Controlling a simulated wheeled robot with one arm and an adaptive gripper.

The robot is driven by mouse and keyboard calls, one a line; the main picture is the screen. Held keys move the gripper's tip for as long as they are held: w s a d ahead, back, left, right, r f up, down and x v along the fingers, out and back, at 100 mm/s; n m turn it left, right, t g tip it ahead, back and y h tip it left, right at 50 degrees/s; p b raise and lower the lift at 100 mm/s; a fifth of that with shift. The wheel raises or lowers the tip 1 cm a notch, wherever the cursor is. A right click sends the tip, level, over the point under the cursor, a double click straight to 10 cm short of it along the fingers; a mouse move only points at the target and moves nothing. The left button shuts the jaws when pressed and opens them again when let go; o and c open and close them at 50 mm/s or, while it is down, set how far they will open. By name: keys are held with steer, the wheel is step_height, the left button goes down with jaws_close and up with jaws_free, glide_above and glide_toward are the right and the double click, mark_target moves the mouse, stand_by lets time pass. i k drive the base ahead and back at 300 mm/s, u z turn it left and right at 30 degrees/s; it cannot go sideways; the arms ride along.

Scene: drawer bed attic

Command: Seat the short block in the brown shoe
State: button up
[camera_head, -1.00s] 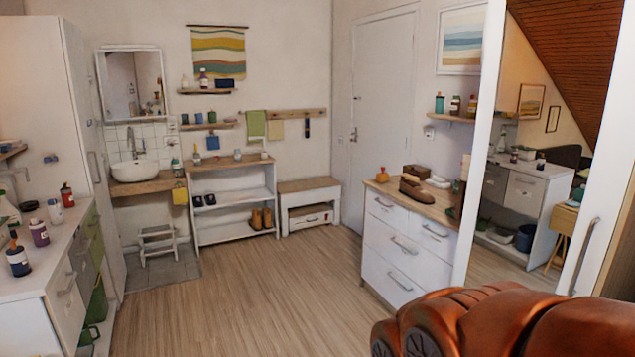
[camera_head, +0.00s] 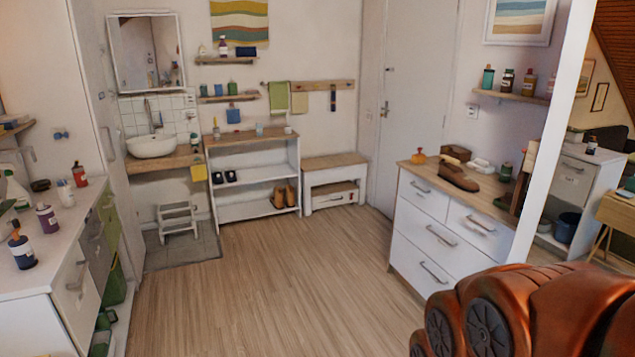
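A brown shoe (camera_head: 458,178) sits on the wooden top of the white chest of drawers (camera_head: 436,226) at the right. A brown box-like object (camera_head: 456,152) stands just behind it. A small pale piece shows between them; I cannot tell whether it is the short block, or whether it touches the shoe. My orange-brown arm fills the bottom right corner, well in front of the chest. My gripper is not in view.
A white tray (camera_head: 481,165), a green bottle (camera_head: 506,171) and a small orange item (camera_head: 418,157) share the chest top. A bench (camera_head: 334,164) and a shelf unit with brown boots (camera_head: 285,194) stand at the back. A counter with bottles (camera_head: 40,238) lines the left. The middle floor is clear.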

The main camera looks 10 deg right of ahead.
mark_target(454, 175)
steer(key=z, duration=0.6)
steer(key=i, duration=4.4)
steer(key=u, duration=0.45)
